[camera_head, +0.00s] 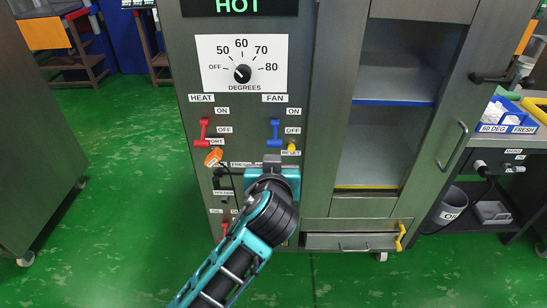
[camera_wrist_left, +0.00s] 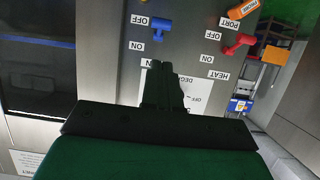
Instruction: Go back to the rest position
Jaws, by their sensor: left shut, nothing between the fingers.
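My left arm comes in from the lower left in the head view. Its gripper (camera_head: 272,160) is in front of the grey cabinet, just below the blue FAN lever (camera_head: 275,130) in the picture. In the left wrist view, turned upside down, the fingers (camera_wrist_left: 162,82) are together and empty, overlapping part of the white dial plate (camera_wrist_left: 200,90). The blue lever (camera_wrist_left: 162,32) and red HEAT lever (camera_wrist_left: 240,43) are apart from the fingers in that view. My right gripper is in neither view.
The cabinet (camera_head: 320,150) carries a dial (camera_head: 242,74), the red lever (camera_head: 204,130), an orange probe plug (camera_head: 213,157) with a cable and a yellow RESET button (camera_head: 291,147). A drawer (camera_head: 350,241) is below. Green floor (camera_head: 110,200) is clear at left. A cart with bins (camera_head: 508,115) stands right.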

